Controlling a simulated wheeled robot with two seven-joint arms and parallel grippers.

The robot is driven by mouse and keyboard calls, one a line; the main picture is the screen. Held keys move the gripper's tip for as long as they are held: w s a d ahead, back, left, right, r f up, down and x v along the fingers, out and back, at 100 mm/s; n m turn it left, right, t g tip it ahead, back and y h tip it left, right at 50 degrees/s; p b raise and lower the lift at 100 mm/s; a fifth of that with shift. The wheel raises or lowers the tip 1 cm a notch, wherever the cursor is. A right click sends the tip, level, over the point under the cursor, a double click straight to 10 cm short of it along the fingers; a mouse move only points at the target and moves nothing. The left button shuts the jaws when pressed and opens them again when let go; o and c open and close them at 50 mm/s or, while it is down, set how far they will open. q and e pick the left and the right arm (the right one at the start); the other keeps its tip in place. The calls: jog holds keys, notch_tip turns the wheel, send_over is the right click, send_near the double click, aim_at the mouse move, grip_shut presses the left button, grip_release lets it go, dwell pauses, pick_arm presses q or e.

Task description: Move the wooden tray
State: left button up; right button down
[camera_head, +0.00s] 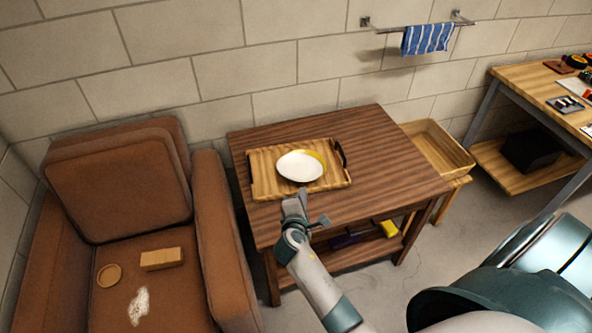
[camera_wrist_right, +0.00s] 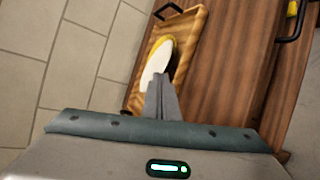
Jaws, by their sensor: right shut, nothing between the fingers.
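The wooden tray (camera_head: 262,185) lies on the dark wooden table (camera_head: 380,145), with a black handle at its right end. A white and yellow plate (camera_head: 301,166) rests on the tray. My right gripper (camera_head: 294,203) is shut and empty at the tray's front edge, and hides a small part of it. I cannot tell whether it touches the tray. In the right wrist view the tray (camera_wrist_right: 190,40) and the plate (camera_wrist_right: 157,61) show beyond the shut fingers (camera_wrist_right: 161,90), which overlap the plate's near end. My left gripper is not in view.
A brown armchair (camera_head: 120,190) stands to the left, with a wooden block (camera_head: 161,259) and a round wooden disc (camera_head: 109,274) on its seat. A wooden crate (camera_head: 440,150) is right of the table. A blue striped towel (camera_head: 427,38) hangs on the wall. The table's right part is clear.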

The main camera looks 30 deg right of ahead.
jog(key=s+a+f+m+g+y, duration=0.3)
jog(key=s+f+m, duration=0.15)
jog(key=s, duration=0.55)
jog(key=s+a+f+m+g+y, duration=0.25)
jog(key=s+f+m, duration=0.2)
jog(key=s, duration=0.55)
jog(key=s+a+f+g+y, duration=0.1)
jog(key=s+a+f, duration=0.3)
jog(key=f, duration=0.7)
jog(key=s+a+f+y, duration=0.2)
jog(key=s+f, duration=0.4)
jog(key=f, duration=0.5)
jog(key=s+f+m+g, duration=0.1)
jog(key=s+f, duration=0.5)
jog(key=s, duration=0.3)
jog(key=s+f+m+g, duration=0.1)
jog(key=s+f, duration=0.6)
jog(key=s, duration=0.3)
jog(key=shift+f+m+y, duration=0.3)
jog(key=shift+m+y, duration=0.05)
jog(key=shift+m, duration=0.05)
jog(key=shift+w, duration=0.1)
